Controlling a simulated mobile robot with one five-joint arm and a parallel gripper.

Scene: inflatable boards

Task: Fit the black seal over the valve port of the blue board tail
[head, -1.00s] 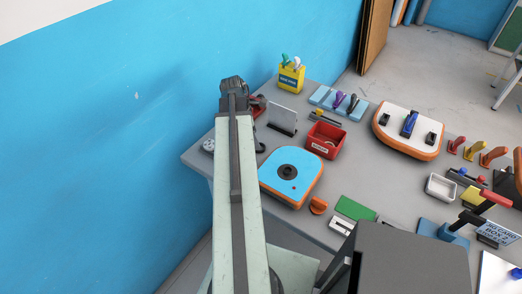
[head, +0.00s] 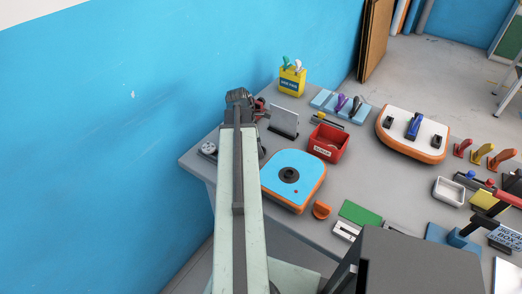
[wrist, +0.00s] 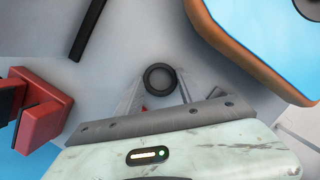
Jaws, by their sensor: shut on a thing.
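The black seal (wrist: 147,80) is a small dark ring in the middle of the wrist view. My gripper (wrist: 160,83) is shut on it, its pale fingers reaching up to the ring from below. The blue board tail (head: 308,165), with an orange side, lies flat on the bench in the head view. Its dark round valve port (head: 289,175) is on its top, left of centre. In the wrist view the board tail (wrist: 248,25) is at the upper right, apart from the seal, with the port cut by the frame edge. My arm hides the fingers in the head view.
A red block (wrist: 42,108) is left of my gripper in the wrist view. A grey upright plate (head: 284,121), a red bin (head: 327,144) and an orange knob (head: 321,209) stand around the board tail. The blue wall (head: 100,150) is close on the left.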

